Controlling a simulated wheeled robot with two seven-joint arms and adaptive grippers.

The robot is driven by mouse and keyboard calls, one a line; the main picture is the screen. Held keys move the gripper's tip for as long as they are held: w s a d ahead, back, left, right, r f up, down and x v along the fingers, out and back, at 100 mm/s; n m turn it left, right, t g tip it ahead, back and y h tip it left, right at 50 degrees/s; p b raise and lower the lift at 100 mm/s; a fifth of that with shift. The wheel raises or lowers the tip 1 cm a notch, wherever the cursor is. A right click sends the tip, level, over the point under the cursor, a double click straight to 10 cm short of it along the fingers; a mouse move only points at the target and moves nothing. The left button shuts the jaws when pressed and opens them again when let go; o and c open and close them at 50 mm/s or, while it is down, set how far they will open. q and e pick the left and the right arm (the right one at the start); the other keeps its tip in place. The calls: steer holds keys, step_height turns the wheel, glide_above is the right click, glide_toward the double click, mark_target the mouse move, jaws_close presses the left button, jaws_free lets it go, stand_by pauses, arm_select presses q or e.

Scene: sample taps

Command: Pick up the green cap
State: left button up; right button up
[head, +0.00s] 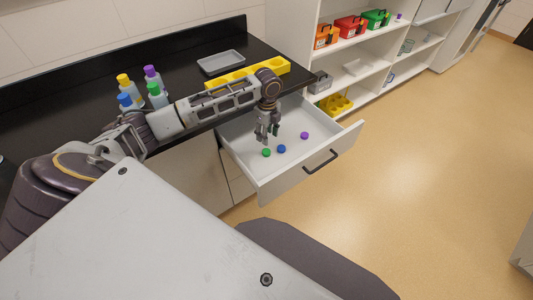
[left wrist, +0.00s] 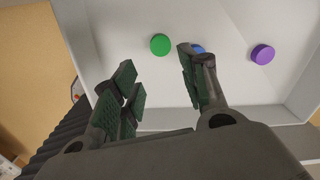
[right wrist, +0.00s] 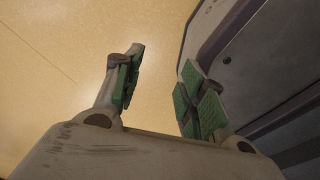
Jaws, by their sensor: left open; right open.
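The green cap (head: 266,153) lies on the floor of the open drawer (head: 240,152), left of a blue cap (head: 281,148) and a purple cap (head: 304,135). My left gripper (head: 268,138) is open and empty, pointing down above the drawer. In the left wrist view the green cap (left wrist: 160,44) shows beyond the gap between the open fingers (left wrist: 155,85), apart from them. The blue cap (left wrist: 197,49) is partly hidden behind one finger there, and the purple cap (left wrist: 262,54) is farther right. My right gripper (right wrist: 155,95) is open and empty over the floor.
The black counter (head: 75,110) behind the drawer holds several capped bottles (head: 150,75), a grey tray (head: 221,62) and a yellow rack (head: 225,82). The drawer's front wall (head: 310,165) has a black handle (head: 321,162). Shelves with coloured boxes (head: 350,26) stand beyond; floor to the right is clear.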

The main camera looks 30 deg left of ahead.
arm_select(q)
glide_above(267, 152)
steer(key=shift+f, duration=2.65)
steer(key=shift+f, duration=0.1)
steer(key=shift+f, duration=2.5)
steer(key=c, duration=0.4)
